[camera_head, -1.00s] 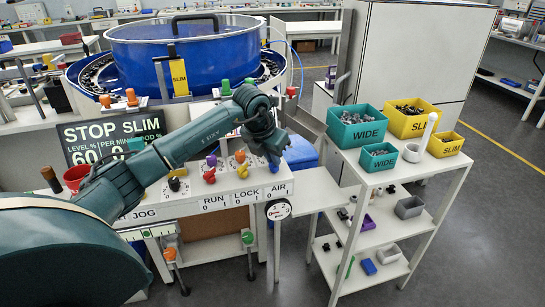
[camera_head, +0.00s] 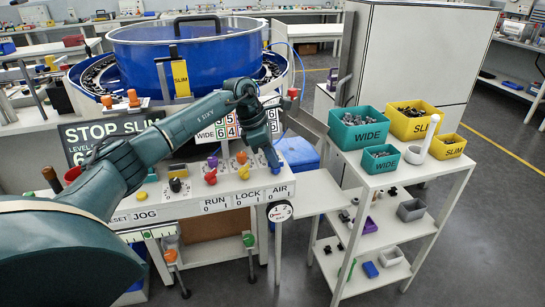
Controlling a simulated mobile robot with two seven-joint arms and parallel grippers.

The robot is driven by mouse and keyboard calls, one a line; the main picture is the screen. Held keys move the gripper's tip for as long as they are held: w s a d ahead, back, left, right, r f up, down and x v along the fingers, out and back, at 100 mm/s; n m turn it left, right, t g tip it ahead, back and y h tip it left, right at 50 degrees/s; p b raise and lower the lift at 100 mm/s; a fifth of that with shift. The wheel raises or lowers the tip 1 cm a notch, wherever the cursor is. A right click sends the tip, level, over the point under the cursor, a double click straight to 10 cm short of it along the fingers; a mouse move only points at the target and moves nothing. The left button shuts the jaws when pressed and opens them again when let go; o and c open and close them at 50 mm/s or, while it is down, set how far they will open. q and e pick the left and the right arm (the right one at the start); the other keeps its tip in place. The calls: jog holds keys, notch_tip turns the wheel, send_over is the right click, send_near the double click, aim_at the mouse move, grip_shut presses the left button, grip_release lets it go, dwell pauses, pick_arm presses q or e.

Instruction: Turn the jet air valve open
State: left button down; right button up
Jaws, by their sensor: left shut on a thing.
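The jet air valve is the blue knob (camera_head: 276,169) at the right end of the white control panel (camera_head: 225,190), above the AIR label. Only a little of the knob shows below my left gripper (camera_head: 273,159). My left gripper points down at it and is shut on it; the fingertips are small and partly hidden. A round white dial (camera_head: 280,211) hangs on the panel front below AIR; I cannot read its needle surely. My right gripper is out of view.
Yellow (camera_head: 243,172), purple (camera_head: 213,162) and other knobs stand left of the valve, close to my arm. The blue bowl (camera_head: 190,50) is behind. A white shelf cart (camera_head: 400,175) with teal and yellow bins stands to the right. Floor farther right is clear.

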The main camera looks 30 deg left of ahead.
pick_arm(q)
jog(key=m+g, duration=0.1)
jog(key=m, duration=0.2)
jog(key=m+g+b, duration=0.1)
jog(key=m, duration=0.1)
jog(key=shift+w+a+m+h, duration=0.1)
jog(key=shift+w+m+h, duration=0.1)
jog(key=shift+m+h, duration=0.2)
jog(key=shift+m, duration=0.3)
jog(key=c, duration=1.5)
grip_release()
jog(key=shift+r, duration=0.15)
jog(key=v, duration=1.3)
jog(key=shift+w, duration=0.2)
